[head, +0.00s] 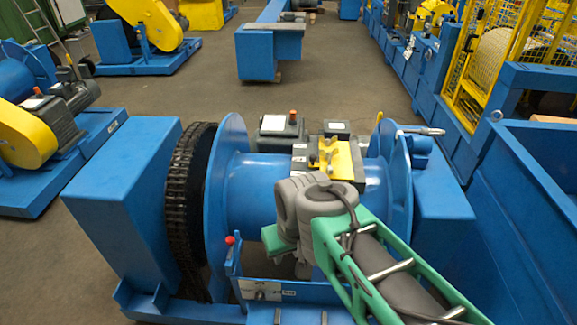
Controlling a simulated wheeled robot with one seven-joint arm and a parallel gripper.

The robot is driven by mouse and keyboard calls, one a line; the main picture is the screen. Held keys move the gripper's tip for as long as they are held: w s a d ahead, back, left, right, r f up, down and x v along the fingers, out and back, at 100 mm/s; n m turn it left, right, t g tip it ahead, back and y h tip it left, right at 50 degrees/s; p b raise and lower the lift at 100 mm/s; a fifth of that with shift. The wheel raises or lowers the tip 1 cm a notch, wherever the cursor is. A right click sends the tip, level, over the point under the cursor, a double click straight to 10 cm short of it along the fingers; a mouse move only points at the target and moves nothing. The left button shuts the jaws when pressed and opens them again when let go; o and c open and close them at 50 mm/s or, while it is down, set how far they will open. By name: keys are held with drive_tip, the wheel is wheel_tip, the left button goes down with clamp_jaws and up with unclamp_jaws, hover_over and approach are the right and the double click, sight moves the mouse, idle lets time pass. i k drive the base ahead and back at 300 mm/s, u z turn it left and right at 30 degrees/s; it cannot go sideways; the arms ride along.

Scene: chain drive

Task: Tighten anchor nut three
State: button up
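My grey and green arm reaches in from the lower right over a blue winch drum (250,190). Its end is hidden behind its own links, so I cannot see my gripper's fingers or what they touch. I cannot make out anchor nut three or any other anchor nut; they are too small or hidden. The winch's blue base frame (190,312) runs along the bottom of the view. A small silver plate with a fitting (262,290) sits on the frame's near side, left of my arm.
A black chain wheel (185,210) stands left of the drum, beside a blue housing (120,190). A red-knobbed lever (230,241) rises near my arm. A yellow bracket (338,157) lies behind the arm. Blue machinery (530,190) closes the right side. Open floor (200,95) lies beyond.

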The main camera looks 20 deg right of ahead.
sight(329, 168)
drive_tip(key=u, duration=0.05)
drive_tip(key=k, duration=0.65)
drive_tip(key=z, duration=0.9)
drive_tip(key=i, duration=1)
